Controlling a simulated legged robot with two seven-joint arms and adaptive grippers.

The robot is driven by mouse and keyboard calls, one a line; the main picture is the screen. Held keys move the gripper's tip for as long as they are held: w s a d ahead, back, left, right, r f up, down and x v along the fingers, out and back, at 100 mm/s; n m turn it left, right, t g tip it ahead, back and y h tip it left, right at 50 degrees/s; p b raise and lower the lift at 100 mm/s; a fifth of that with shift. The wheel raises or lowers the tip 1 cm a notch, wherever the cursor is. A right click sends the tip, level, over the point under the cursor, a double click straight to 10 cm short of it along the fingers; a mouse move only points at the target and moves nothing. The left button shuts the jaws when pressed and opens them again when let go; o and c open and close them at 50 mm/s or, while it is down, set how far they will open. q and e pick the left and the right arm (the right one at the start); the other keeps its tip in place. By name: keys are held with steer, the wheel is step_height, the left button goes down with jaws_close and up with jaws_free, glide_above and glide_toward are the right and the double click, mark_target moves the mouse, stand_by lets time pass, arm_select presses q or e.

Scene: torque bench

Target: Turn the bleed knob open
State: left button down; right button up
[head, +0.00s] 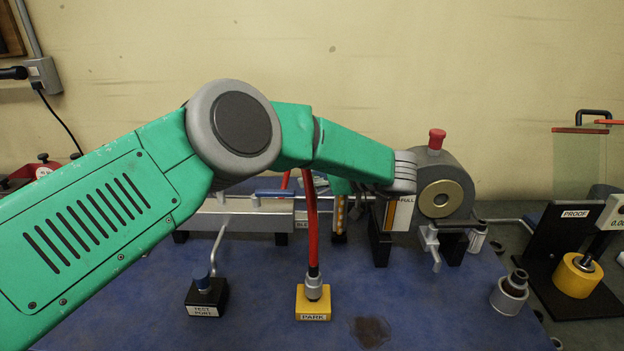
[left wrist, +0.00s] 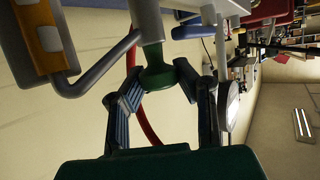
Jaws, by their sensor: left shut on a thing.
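The fingers are shut on the knob from both sides. A partly covered label starting "BLE" (head: 303,223) shows on the bench apparatus below the arm. I cannot tell from these views how far the knob is turned. My right gripper is in neither view.
A red hose (head: 311,225) runs down to the yellow PARK block (head: 313,303), close to my arm. The black TEST PORT block (head: 206,297) stands left of it. A grey round housing with a red cap (head: 436,138) and the PROOF stand (head: 574,240) are at right.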

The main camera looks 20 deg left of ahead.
arm_select(q)
steer(key=shift+w+r, duration=0.1)
steer(key=shift+r, duration=0.05)
stand_by(0.3)
steer(key=c, duration=1.3)
jaws_free()
steer(key=shift+c, duration=0.2)
steer(key=shift+o, duration=0.8)
steer(key=shift+d, duration=0.15)
steer(key=shift+d, duration=0.1)
steer(key=v, duration=1.2)
steer(key=shift+f, duration=0.25)
steer(key=shift+w, duration=0.15)
